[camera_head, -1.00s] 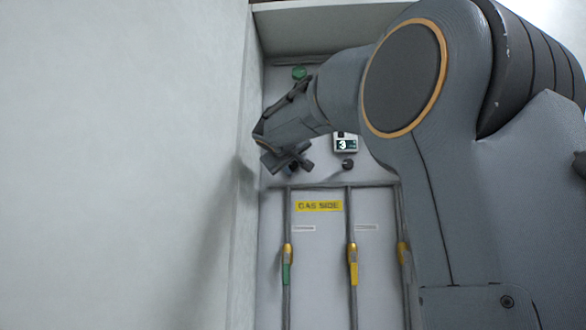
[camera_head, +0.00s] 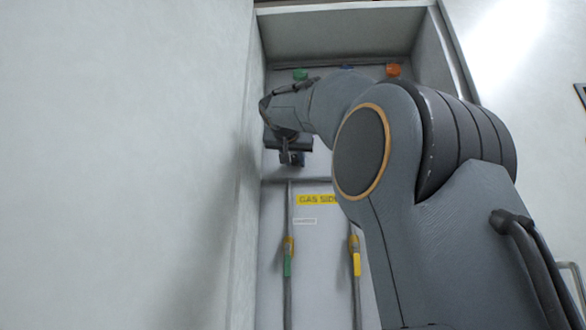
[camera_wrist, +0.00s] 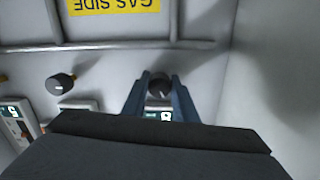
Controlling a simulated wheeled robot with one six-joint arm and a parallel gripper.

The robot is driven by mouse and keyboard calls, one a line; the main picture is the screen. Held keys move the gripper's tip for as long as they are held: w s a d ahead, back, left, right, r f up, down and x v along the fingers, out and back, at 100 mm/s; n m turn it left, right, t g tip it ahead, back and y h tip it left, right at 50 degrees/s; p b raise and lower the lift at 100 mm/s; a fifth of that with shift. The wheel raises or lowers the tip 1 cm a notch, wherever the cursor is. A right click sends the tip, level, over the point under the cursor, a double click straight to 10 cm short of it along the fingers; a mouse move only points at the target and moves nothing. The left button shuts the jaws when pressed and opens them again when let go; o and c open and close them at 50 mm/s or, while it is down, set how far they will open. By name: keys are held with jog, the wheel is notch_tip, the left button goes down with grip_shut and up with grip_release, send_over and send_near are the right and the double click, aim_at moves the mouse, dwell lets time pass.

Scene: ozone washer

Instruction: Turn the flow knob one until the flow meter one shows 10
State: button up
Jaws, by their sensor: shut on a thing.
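My gripper (camera_head: 291,158) is at the upper left of the gas panel in the head view. In the wrist view, the two blue-grey fingers of my gripper (camera_wrist: 162,82) are closed around a dark round flow knob (camera_wrist: 160,88), the one nearest the side wall. The wrist view is upside down. A small flow meter display (camera_wrist: 160,115) shows between the fingers, just beyond that knob; its digits are too small and covered to read. In the head view my gripper and arm hide this knob and the displays.
A second dark knob (camera_wrist: 61,84) and its display (camera_wrist: 78,105) stand apart to the left in the wrist view. A pale wall (camera_head: 130,160) is close on the left.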

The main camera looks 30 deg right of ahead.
jog(key=shift+m+b, duration=0.55)
jog(key=shift+m, duration=0.55)
jog(key=o, duration=1)
jog(key=b+v, duration=0.1)
jog(key=v, duration=0.6)
jog(key=shift+s+a+b, duration=0.2)
jog(key=shift+s+b, duration=0.15)
